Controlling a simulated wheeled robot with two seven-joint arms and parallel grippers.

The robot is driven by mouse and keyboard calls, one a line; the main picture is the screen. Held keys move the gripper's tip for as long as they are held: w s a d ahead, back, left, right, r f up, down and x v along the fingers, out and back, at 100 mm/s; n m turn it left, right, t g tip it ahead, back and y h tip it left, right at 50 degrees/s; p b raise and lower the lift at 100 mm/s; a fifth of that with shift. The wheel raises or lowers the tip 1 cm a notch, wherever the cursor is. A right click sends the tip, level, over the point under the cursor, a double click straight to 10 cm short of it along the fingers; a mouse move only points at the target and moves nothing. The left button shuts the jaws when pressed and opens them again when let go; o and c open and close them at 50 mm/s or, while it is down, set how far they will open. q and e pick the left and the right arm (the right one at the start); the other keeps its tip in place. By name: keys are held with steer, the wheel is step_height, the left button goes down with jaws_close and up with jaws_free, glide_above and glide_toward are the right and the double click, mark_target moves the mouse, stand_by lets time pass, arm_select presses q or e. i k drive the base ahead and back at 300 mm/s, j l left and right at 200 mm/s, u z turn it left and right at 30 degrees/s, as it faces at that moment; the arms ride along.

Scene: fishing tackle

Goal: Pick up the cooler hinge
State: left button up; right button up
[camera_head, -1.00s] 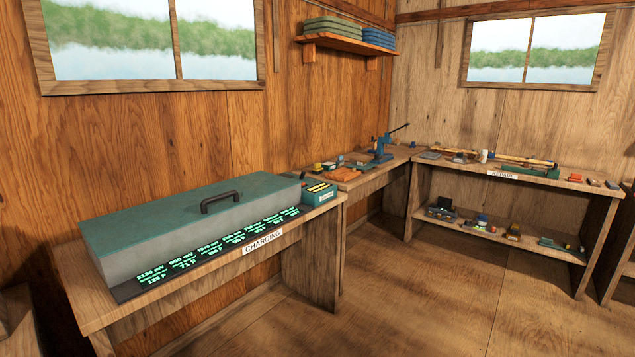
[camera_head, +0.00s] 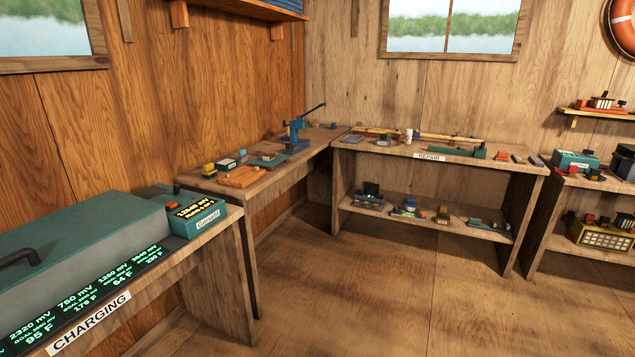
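I cannot make out a cooler hinge; the small parts on the benches are too small to tell apart. A green-lidded box (camera_head: 85,262) with a dark handle sits on the charging bench at the left, partly cut off by the picture edge. Small items lie on the corner bench (camera_head: 275,186) and on the repair bench (camera_head: 390,149), with more on the shelf below it. Neither of my grippers is in view.
A teal charger (camera_head: 197,218) stands at the charging bench's right end. A blue press (camera_head: 297,130) stands on the corner bench. A yellow box (camera_head: 603,234) sits on a low shelf at right. The wooden floor (camera_head: 385,290) in the middle is clear.

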mark_target(268, 157)
steer(key=i+z, duration=0.3)
steer(key=i, duration=1.35)
